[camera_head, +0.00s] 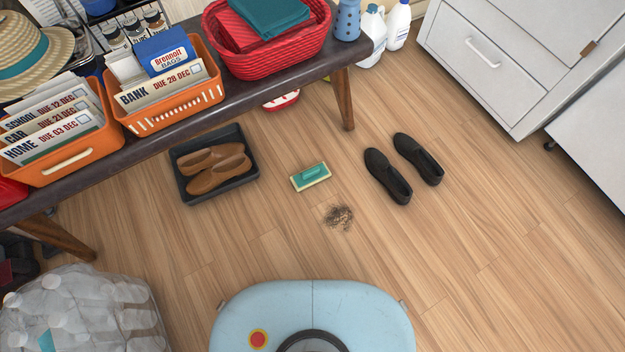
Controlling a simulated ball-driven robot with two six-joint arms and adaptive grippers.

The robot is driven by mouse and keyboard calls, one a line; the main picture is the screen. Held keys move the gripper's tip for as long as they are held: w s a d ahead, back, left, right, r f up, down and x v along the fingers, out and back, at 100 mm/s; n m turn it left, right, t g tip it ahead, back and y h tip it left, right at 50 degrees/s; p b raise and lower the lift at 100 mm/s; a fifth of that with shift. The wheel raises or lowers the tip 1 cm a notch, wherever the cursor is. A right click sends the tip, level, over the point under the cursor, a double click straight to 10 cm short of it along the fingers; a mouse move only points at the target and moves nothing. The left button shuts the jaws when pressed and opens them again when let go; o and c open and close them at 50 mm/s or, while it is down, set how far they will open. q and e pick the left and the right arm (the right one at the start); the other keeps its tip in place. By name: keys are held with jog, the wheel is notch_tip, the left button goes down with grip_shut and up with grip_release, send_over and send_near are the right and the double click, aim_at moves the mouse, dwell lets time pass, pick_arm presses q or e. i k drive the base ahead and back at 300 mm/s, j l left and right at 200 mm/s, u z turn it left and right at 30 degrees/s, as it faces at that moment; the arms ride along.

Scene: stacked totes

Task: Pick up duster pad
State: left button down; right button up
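The duster pad (311,177) is a small rectangle with a teal top and a pale yellow edge. It lies flat on the wooden floor, between a black tray of brown shoes and a pair of black shoes. A small pile of dark dirt (339,216) lies on the floor just below and right of it. Neither of my grippers shows in the head view. Nothing touches the pad.
A dark bench (290,76) with orange baskets and a red basket (266,66) crosses the upper left. The shoe tray (187,190) sits under its edge. Black shoes (388,176) stand right of the pad. Bagged bottles (85,312) are lower left. Floor at right is clear.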

aim_at(303, 180)
jog(key=k+j, duration=0.15)
jog(key=k, duration=0.25)
jog(key=k+j, duration=0.1)
jog(key=k, duration=0.3)
jog(key=k+j, duration=0.15)
jog(key=k, duration=0.3)
